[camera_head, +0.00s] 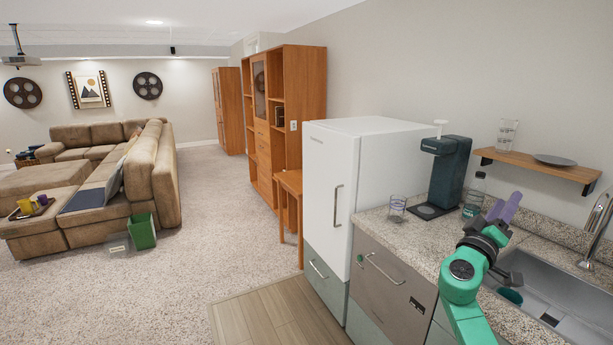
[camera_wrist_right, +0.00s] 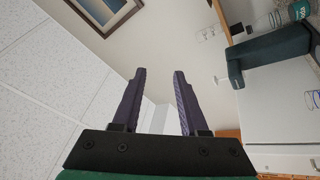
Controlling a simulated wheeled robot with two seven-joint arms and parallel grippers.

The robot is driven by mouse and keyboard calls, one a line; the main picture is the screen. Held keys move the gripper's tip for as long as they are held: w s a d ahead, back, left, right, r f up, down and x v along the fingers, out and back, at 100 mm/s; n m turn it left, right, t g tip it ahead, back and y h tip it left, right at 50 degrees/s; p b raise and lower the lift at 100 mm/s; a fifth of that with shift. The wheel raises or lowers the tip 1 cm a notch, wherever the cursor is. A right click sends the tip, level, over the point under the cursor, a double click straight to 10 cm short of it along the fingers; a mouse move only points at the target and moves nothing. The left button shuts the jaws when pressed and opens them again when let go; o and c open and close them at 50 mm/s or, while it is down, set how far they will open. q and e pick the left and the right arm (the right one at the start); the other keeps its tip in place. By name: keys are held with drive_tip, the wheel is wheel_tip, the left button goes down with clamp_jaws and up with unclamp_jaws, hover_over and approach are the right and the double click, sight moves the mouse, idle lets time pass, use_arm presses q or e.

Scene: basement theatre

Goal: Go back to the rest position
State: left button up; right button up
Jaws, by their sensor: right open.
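My right gripper (camera_head: 505,207) is raised over the counter beside the sink, its purple fingers pointing up and away. In the right wrist view the right gripper (camera_wrist_right: 159,75) is open, with a clear gap and nothing between its fingers. My left gripper is in neither view. The task names no object.
The granite counter (camera_head: 428,241) bears a drinking glass (camera_head: 397,208), a dark coffee machine (camera_head: 442,175) and a bottle (camera_head: 475,195). The sink (camera_head: 560,300) lies right of my arm, the faucet (camera_head: 597,225) behind. A wall shelf (camera_head: 535,168) is above; a white fridge (camera_head: 380,190) stands left.

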drive_tip(key=w+a+f+n+t+y, duration=0.45)
drive_tip(key=w+a+f+y, duration=0.4)
drive_tip(key=y, duration=0.85)
drive_tip(key=s+a+f+m+g+b, duration=0.1)
drive_tip(key=s+f+g+b, duration=0.25)
drive_tip(key=f, duration=1.65)
drive_tip(key=s+f+m+g+b, duration=0.1)
drive_tip(key=s+f+g+b, duration=0.3)
drive_tip(key=f, duration=1.7)
drive_tip(key=s+a+f+g, duration=0.3)
drive_tip(key=s+f+g, duration=0.1)
drive_tip(key=s+f, duration=1.8)
drive_tip(key=s+a+f+g+b, duration=0.1)
drive_tip(key=s+f, duration=0.3)
drive_tip(key=s, duration=0.5)
drive_tip(key=s+a+f+g+b, duration=0.1)
drive_tip(key=s+f+g, duration=0.2)
drive_tip(key=s, duration=0.6)
drive_tip(key=s+a+f+g+b, duration=0.2)
drive_tip(key=s+f, duration=0.5)
drive_tip(key=s, duration=0.2)
drive_tip(key=shift+s+f+y, duration=0.2)
drive_tip(key=shift+y, duration=0.2)
